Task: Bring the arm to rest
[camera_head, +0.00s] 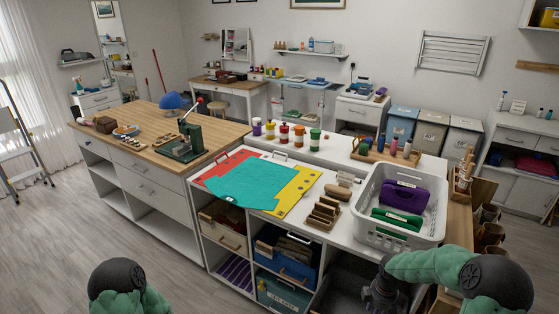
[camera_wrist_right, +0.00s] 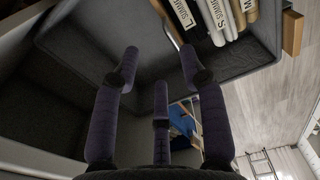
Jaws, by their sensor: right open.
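My right arm (camera_head: 430,267) comes in from the lower right in the head view and bends down in front of the counter. My right gripper (camera_head: 382,300) is at the bottom edge of that view, below the white basket and in front of the lower cubby opening. In the wrist view the dark fingers of the right gripper (camera_wrist_right: 158,62) are spread apart with nothing between them. A grey bin (camera_wrist_right: 95,45) fills much of the view beyond the fingertips. A green and black part of my left arm (camera_head: 122,285) shows at the lower left; its gripper is out of frame.
A white basket (camera_head: 372,222) with purple and green cases stands above the right gripper. Cubbies beside it hold a blue bin (camera_head: 285,262) and a teal bin (camera_head: 283,295). Labelled rolls (camera_wrist_right: 215,20) stick out of the grey bin. The floor (camera_head: 50,235) at left is clear.

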